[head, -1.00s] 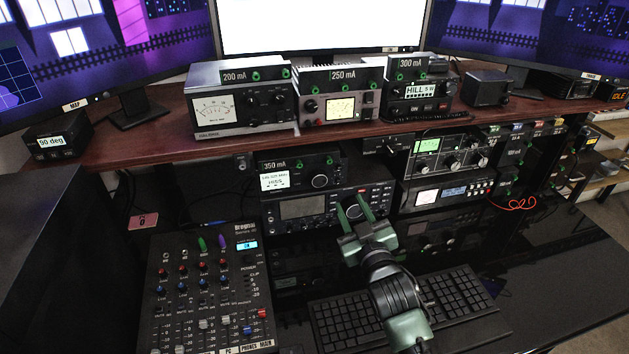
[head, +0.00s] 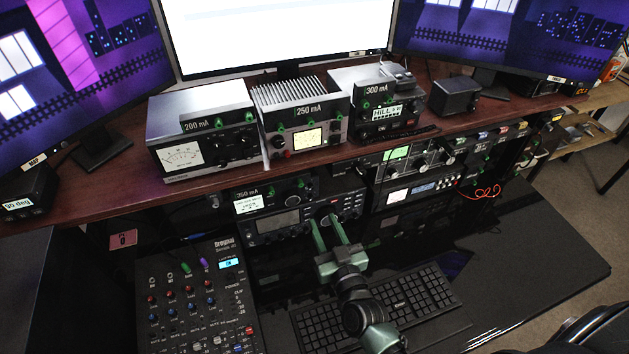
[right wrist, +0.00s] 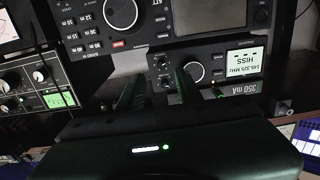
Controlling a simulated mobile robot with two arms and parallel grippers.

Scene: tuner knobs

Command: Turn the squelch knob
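The small radio labelled 350 mA (head: 270,198) sits on top of a larger transceiver (head: 283,222) under the desk shelf. In the right wrist view the radio (right wrist: 216,62) appears upside down, its screen (right wrist: 245,61) reading 145.325 MHz HISS. It has a large round knob (right wrist: 193,72) and small knobs (right wrist: 162,62) beside it; I cannot read which is squelch. My right gripper (head: 324,220) is open, its fingers pointing at the radio stack. In the right wrist view its fingers (right wrist: 158,90) are apart, with the small knobs beyond the gap; contact is not clear. My left gripper is not in view.
A keyboard (head: 375,308) lies below my right arm, and a mixer (head: 195,295) stands at the left. Stacked rack units (head: 415,190) stand right of the radio. The wooden shelf (head: 215,172) overhangs from above with several meters on it.

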